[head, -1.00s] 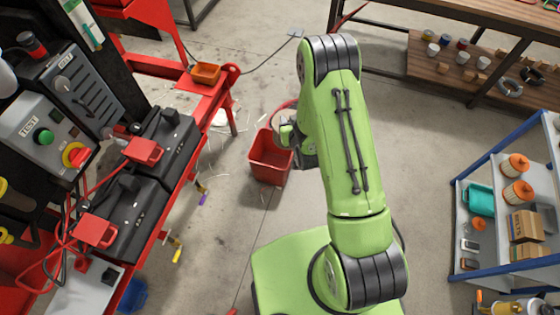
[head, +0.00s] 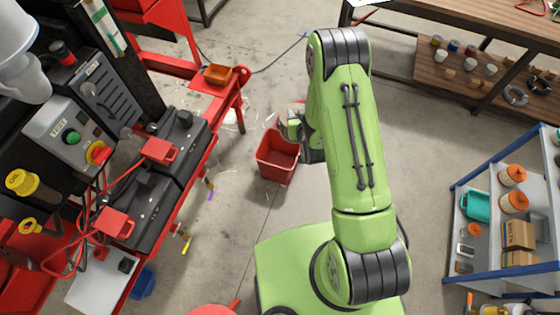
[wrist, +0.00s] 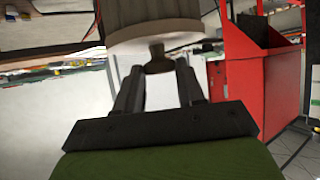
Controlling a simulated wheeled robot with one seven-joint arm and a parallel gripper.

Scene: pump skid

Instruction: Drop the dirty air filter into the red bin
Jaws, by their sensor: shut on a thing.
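The red bin (head: 277,162) stands open on the floor left of my arm in the head view. My gripper (head: 292,128) is at the bin's far right side and looks above it, though the height is hard to judge. In the wrist view, my gripper (wrist: 158,72) is shut on the dark knob of a pale, grey-white round body, which I take to be the dirty air filter (wrist: 155,32). Only its lower part shows there. In the head view, the arm and gripper largely hide the filter.
A blue-edged shelf (head: 490,235) stands at right. A workbench (head: 470,60) stands behind. Bits of litter lie on the floor near the bin.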

